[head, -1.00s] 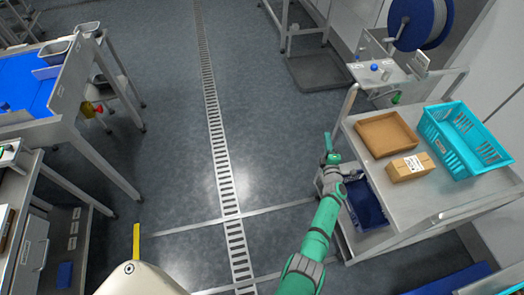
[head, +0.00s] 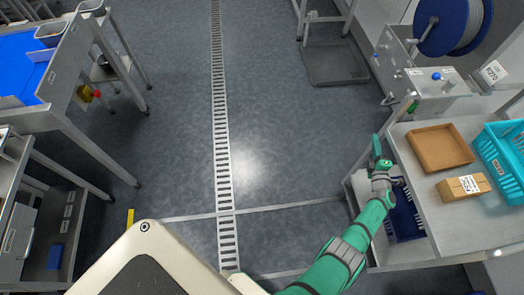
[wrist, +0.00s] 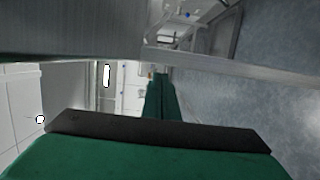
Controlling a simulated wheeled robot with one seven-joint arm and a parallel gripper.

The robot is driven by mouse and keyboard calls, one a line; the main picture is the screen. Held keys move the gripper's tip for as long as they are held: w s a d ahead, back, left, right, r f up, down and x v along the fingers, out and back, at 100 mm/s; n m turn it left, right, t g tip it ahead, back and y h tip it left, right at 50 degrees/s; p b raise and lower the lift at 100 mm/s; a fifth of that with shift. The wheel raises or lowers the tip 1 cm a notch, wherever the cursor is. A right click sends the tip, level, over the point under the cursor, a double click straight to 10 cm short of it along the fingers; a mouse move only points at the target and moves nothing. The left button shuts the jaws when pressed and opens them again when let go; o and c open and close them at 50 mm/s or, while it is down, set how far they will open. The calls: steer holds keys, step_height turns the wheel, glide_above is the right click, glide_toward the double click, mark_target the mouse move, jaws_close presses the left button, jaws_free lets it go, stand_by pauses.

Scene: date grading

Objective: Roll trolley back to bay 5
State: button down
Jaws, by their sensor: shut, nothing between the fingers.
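The trolley (head: 447,235) stands at the right in the head view, a grey metal cart with a flat top and a lower shelf. On its top are a shallow brown tray (head: 440,148), a small labelled carton (head: 464,187) and a turquoise crate (head: 505,150). A dark blue crate (head: 404,215) sits on the lower shelf. My green gripper (head: 377,150) is at the trolley's left side, near its far left corner. In the wrist view my fingers (wrist: 160,98) are together and empty, close to a grey metal surface. I cannot tell whether they touch the trolley. No bay 5 sign is readable.
A stand with a blue cable reel (head: 450,25) is just beyond the trolley. A floor tray (head: 336,64) lies under a rack at the back. Workbenches (head: 75,130) line the left. The middle floor, along the drain grate (head: 222,140), is clear.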

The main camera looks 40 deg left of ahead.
steer(key=shift+w+d+r, duration=0.1)
steer(key=shift+w+d, duration=0.5)
steer(key=shift+d, duration=0.3)
steer(key=shift+w+d+r, duration=0.1)
steer(key=shift+d, duration=0.3)
steer(key=shift+a, duration=0.45)
steer(key=s+d, duration=0.1)
steer(key=s, duration=1.1)
steer(key=shift+d+f, duration=0.2)
steer(key=shift+d, duration=0.1)
